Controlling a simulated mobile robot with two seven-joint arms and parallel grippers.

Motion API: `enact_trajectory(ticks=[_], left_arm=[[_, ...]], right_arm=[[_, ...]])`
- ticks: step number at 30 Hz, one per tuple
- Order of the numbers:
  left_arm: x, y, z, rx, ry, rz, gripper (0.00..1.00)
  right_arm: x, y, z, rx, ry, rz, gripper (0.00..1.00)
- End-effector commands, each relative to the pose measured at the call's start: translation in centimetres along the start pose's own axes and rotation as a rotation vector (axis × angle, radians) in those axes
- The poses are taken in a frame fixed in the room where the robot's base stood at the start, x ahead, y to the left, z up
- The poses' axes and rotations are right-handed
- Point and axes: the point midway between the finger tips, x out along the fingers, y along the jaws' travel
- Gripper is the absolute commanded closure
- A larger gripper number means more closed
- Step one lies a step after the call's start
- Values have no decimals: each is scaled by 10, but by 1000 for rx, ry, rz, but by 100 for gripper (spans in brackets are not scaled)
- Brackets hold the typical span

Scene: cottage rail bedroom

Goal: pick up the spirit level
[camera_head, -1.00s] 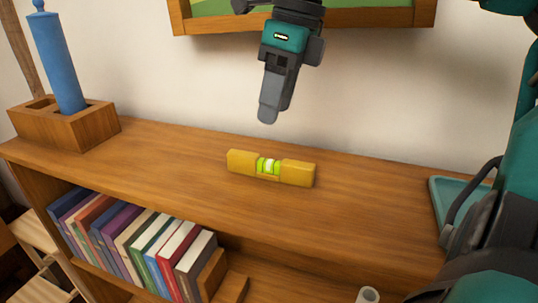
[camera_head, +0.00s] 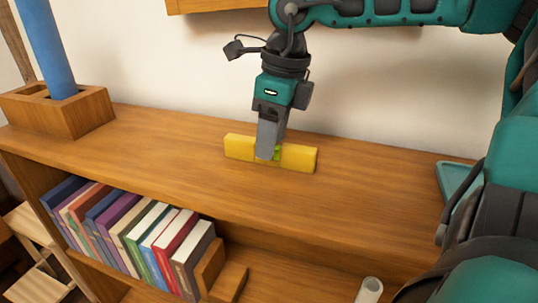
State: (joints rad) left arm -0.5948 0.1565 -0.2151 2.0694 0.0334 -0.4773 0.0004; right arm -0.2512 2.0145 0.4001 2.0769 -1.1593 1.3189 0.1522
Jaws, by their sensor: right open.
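The yellow spirit level (camera_head: 300,158) lies on the wooden shelf top (camera_head: 180,160), long side roughly parallel to the wall. My right gripper (camera_head: 268,153) points down at the middle of the level, and its near finger covers most of the green vial. The gripper is open. The far finger is hidden, so I cannot tell whether the fingers touch the level. My left gripper is not in view.
A wooden holder (camera_head: 60,118) with a blue cylinder (camera_head: 50,50) stands at the left end. A teal tray (camera_head: 458,180) is at the right. The wall is close behind. The top around the level is clear.

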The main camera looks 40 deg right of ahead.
Motion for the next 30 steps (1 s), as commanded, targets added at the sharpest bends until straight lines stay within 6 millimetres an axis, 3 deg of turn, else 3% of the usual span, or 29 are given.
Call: enact_trajectory(ticks=[4,12,27,30], left_arm=[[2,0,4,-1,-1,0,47],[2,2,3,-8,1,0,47],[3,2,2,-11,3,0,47],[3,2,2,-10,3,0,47]], right_arm=[[17,0,0,2,0,0,47],[18,0,0,2,-2,-1,48],[18,0,0,2,-2,-1,96],[18,0,0,2,-2,-2,100]])
